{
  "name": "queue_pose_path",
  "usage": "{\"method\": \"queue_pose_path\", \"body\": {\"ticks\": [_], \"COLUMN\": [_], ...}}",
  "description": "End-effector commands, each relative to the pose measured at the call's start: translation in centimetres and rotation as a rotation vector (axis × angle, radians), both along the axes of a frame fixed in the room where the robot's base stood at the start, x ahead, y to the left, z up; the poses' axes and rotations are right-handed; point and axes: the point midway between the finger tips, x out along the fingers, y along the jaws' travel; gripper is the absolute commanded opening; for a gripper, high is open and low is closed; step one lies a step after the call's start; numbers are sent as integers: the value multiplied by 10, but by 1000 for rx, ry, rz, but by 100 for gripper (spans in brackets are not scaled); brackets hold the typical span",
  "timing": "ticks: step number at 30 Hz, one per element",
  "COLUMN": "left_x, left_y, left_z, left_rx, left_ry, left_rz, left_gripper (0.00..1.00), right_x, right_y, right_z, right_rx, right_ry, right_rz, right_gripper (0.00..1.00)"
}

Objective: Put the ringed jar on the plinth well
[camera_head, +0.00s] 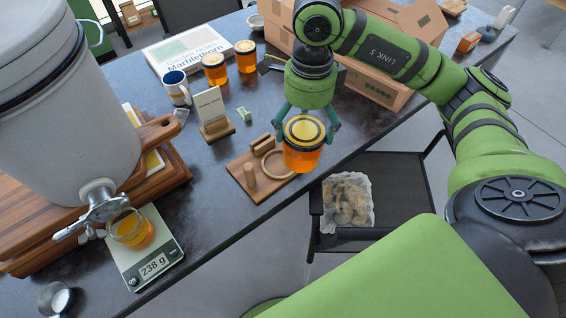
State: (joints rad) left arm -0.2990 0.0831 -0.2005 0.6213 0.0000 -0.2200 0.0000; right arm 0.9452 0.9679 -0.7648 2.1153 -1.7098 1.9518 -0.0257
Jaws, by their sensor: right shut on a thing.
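A honey jar with a yellow lid ringed in black (302,158) is held in my right gripper (305,134), whose two fingers close on either side of the lid. The jar looks upright. A wooden plinth (240,172) lies just left of and partly behind it, with a pale round ring (277,162), a short peg and a slotted block on it. The jar overlaps the right side of the ring in this view. I cannot tell whether the jar's base touches the plinth or hangs above it. My left gripper is not in view.
Cardboard boxes (375,85) are at the back right. A scale (152,262) holds a glass under the grey tank's tap (100,205). The table edge runs close by the plinth.

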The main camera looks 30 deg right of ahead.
Motion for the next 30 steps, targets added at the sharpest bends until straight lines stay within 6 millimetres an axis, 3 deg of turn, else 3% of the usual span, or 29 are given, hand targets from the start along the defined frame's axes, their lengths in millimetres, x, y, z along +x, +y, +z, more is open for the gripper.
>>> {"method": "queue_pose_path", "body": {"ticks": [18, 24, 30], "left_x": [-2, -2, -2], "left_y": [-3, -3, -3], "left_z": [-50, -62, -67], "left_rx": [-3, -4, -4], "left_ry": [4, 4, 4], "left_rz": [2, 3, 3], "left_gripper": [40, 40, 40], "right_x": [-7, -10, -10], "right_y": [-44, -56, -61], "right_z": [-48, -61, -67], "right_rx": [11, 14, 18], "right_ry": [30, 35, 38], "right_rz": [-1215, -1510, -1655], "right_gripper": [33, 33, 33]}}
